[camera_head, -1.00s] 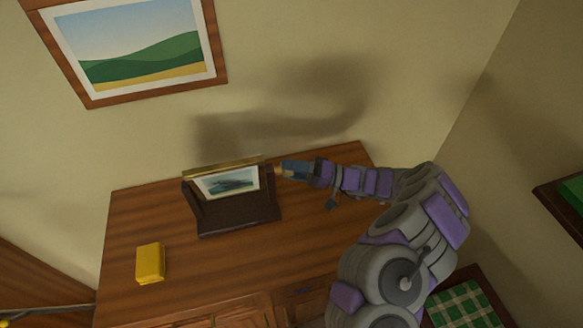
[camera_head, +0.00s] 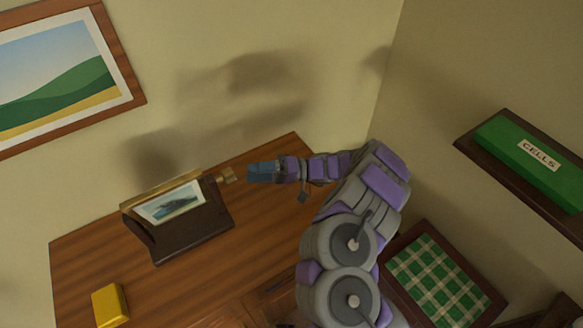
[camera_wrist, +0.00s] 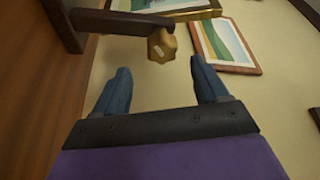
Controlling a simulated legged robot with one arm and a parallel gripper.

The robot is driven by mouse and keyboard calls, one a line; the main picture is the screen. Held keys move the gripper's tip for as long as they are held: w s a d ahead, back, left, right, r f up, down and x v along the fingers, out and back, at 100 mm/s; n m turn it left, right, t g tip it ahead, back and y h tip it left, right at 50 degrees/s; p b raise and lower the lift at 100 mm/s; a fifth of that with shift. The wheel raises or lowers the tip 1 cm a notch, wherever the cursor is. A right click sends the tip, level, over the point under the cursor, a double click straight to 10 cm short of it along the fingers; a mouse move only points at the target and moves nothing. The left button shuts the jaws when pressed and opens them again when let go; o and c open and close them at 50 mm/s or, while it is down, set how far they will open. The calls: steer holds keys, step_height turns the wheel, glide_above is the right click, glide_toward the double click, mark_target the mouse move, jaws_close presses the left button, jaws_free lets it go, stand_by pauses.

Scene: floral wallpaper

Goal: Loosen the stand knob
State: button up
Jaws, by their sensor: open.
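The stand (camera_head: 192,236) is dark wood with a brass top bar and holds a small picture (camera_head: 172,203). It sits on the wooden desk. Its brass knob (camera_head: 228,174) sticks out at the right end of the stand, and it also shows in the wrist view (camera_wrist: 161,45), faceted, with a small pale mark. My gripper (camera_head: 250,172) is just right of the knob and apart from it. In the wrist view my gripper (camera_wrist: 160,80) has its two blue fingers spread and empty, with the knob beyond the tips, roughly between them.
A yellow block (camera_head: 110,305) lies on the desk (camera_head: 75,255) at the front left. A framed landscape (camera_head: 60,75) hangs on the wall.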

steer(key=v, duration=1)
steer(key=shift+d, duration=0.3)
steer(key=shift+w, duration=0.1)
